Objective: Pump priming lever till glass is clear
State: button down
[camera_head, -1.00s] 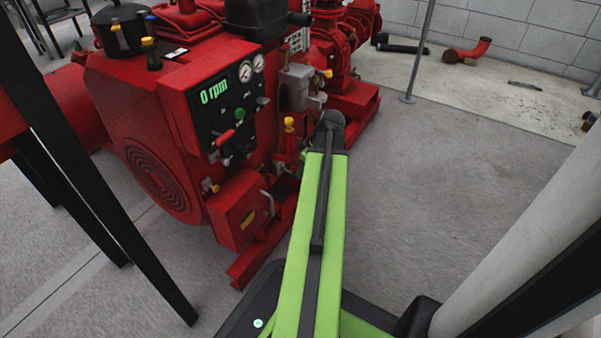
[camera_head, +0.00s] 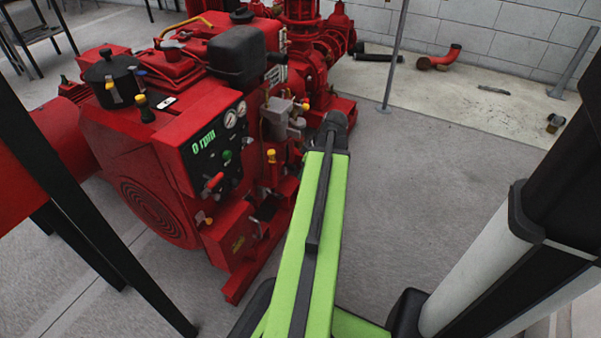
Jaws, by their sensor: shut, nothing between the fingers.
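The red pump engine (camera_head: 110,150) fills the left half of the view. Its dark panel (camera_head: 212,150) reads "0 rpm" in green. To the panel's right is a grey filter-like housing (camera_head: 277,120). An upright yellow-tipped part (camera_head: 271,156) stands below it. I cannot tell which part is the priming lever, nor make out the glass or its clearness. My green arm reaches from the bottom centre to a dark joint beside the engine's right side. My gripper is not visible beyond that joint, so any contact is hidden.
A lower red box (camera_head: 230,240) juts from the engine, with a dark patch at its upper right. A thin grey post (camera_head: 395,60) stands behind on the right. Red and black pipe pieces lie near the wall. The grey floor (camera_head: 430,180) right of my arm is clear.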

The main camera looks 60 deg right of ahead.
aim_at(280, 197)
jog(key=k, duration=1)
